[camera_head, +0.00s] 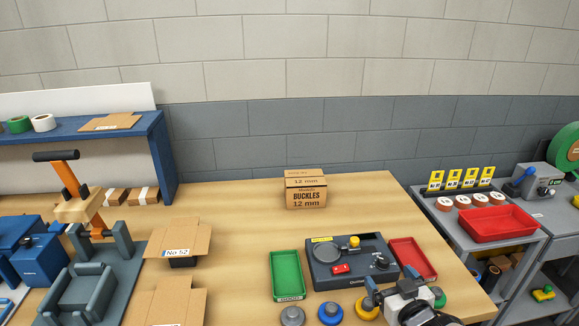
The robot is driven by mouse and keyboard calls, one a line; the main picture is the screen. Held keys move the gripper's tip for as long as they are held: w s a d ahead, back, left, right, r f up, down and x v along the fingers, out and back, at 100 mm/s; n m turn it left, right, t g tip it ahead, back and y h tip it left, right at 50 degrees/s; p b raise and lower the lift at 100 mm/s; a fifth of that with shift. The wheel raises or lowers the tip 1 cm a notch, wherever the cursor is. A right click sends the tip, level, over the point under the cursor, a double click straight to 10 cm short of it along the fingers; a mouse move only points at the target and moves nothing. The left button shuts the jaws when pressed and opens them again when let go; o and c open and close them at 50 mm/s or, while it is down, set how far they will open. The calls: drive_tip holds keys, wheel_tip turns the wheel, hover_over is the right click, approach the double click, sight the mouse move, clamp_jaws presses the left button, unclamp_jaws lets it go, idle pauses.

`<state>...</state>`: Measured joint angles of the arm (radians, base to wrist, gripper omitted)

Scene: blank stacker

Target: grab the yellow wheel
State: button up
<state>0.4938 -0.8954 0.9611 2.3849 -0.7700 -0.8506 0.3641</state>
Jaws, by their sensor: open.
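The yellow wheel (366,311) lies on the wooden table near the bottom edge of the view, in a row with a grey wheel (292,315), a blue wheel (331,313) and a green wheel (438,296). My gripper (374,292) is open, and its fingers are at the upper right of the yellow wheel in the picture. It covers part of that wheel. I cannot tell whether the fingers touch it or are above it.
Behind the wheels stand a green tray (287,276), a dark device (350,262) with a yellow knob, and a red tray (413,258). A buckles carton (306,193) stands farther back. Open cardboard boxes (178,241) are at left. The table between them is clear.

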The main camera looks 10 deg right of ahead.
sight(372, 308)
drive_tip(key=shift+y, duration=0.9)
drive_tip(key=s+a+f, duration=0.1)
drive_tip(key=f, duration=0.1)
drive_tip(key=s+a+f, duration=0.1)
drive_tip(key=s+f, duration=0.1)
drive_tip(key=f, duration=0.1)
drive_tip(key=s+a+f, duration=0.1)
drive_tip(key=f, duration=0.1)
drive_tip(key=shift+s+f, duration=0.25)
drive_tip(key=shift+w, duration=0.3)
drive_tip(key=shift+x, duration=2.2)
drive_tip(key=c, duration=1.1)
drive_tip(key=shift+o, duration=0.2)
drive_tip(key=shift+r, duration=0.1)
drive_tip(key=shift+r, duration=4.9)
